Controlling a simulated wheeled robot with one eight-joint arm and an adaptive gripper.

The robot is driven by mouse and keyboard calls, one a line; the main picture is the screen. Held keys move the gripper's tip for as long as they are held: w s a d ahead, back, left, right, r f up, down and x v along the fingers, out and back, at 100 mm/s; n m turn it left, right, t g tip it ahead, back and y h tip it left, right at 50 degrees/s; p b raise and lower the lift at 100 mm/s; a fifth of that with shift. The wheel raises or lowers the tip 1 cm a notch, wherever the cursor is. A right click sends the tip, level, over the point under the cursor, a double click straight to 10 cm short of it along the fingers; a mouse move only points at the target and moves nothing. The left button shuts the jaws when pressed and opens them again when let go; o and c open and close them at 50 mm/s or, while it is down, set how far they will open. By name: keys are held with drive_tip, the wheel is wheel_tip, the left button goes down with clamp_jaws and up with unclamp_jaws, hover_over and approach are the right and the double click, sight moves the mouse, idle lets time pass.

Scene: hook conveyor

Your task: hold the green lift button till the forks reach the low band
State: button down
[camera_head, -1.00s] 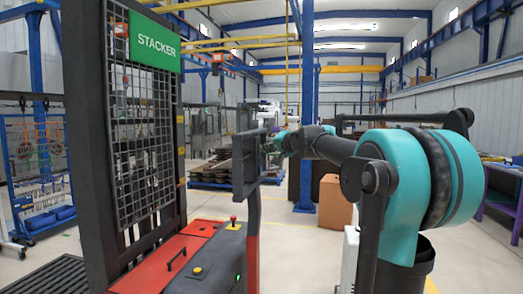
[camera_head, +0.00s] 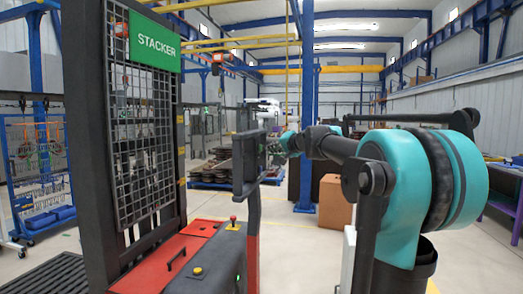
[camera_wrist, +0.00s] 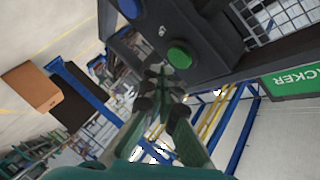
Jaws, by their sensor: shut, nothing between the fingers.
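The green lift button (camera_wrist: 181,55) shows in the wrist view on a dark control box, with a blue button (camera_wrist: 130,8) beyond it. My gripper (camera_wrist: 158,70) is shut and empty, with its fingertips just below and left of the green button. I cannot tell whether they touch it. In the head view the stacker's dark control panel (camera_head: 244,165) stands on a post, and my gripper is mostly hidden behind it. The stacker's mast (camera_head: 88,150) has a mesh guard and a green sign (camera_head: 154,44). Small yellow marks (camera_head: 181,151) run down its edge. I cannot make out the forks.
The stacker's red and black body (camera_head: 183,252) fills the lower left, with a red knob (camera_head: 233,219) on top. A blue post (camera_head: 306,120) and a brown box (camera_head: 335,200) stand behind my arm. Open floor lies between the box and the stacker.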

drive_tip(key=shift+s+d, duration=0.25)
drive_tip(key=shift+d, duration=0.5)
drive_tip(key=shift+s+d, duration=0.25)
drive_tip(key=shift+d, duration=0.45)
drive_tip(key=shift+s+d, duration=0.25)
drive_tip(key=shift+d, duration=0.5)
drive_tip(key=s+a+f+n+g+h, duration=0.1)
drive_tip(key=s+f+g, duration=0.1)
drive_tip(key=s+f, duration=0.6)
drive_tip(key=s+a+f+n+g, duration=0.2)
drive_tip(key=s+f, duration=0.2)
drive_tip(key=f, duration=0.7)
drive_tip(key=s+a+f+n+g+h, duration=0.1)
drive_tip(key=s+f+g, duration=0.1)
drive_tip(key=s+f, duration=0.6)
drive_tip(key=s+d+f+n+g+h, duration=0.1)
drive_tip(key=s+d+f+h, duration=0.1)
drive_tip(key=s+f, duration=0.8)
drive_tip(key=s+d+f+n+g+h, duration=0.1)
drive_tip(key=s+d+f+g+h, duration=0.1)
drive_tip(key=s+f, duration=0.8)
wheel_tip(320, 180, down, 3)
drive_tip(key=shift+s+d+r+h, duration=0.2)
drive_tip(key=shift+d+h, duration=0.4)
drive_tip(key=shift+d, duration=0.55)
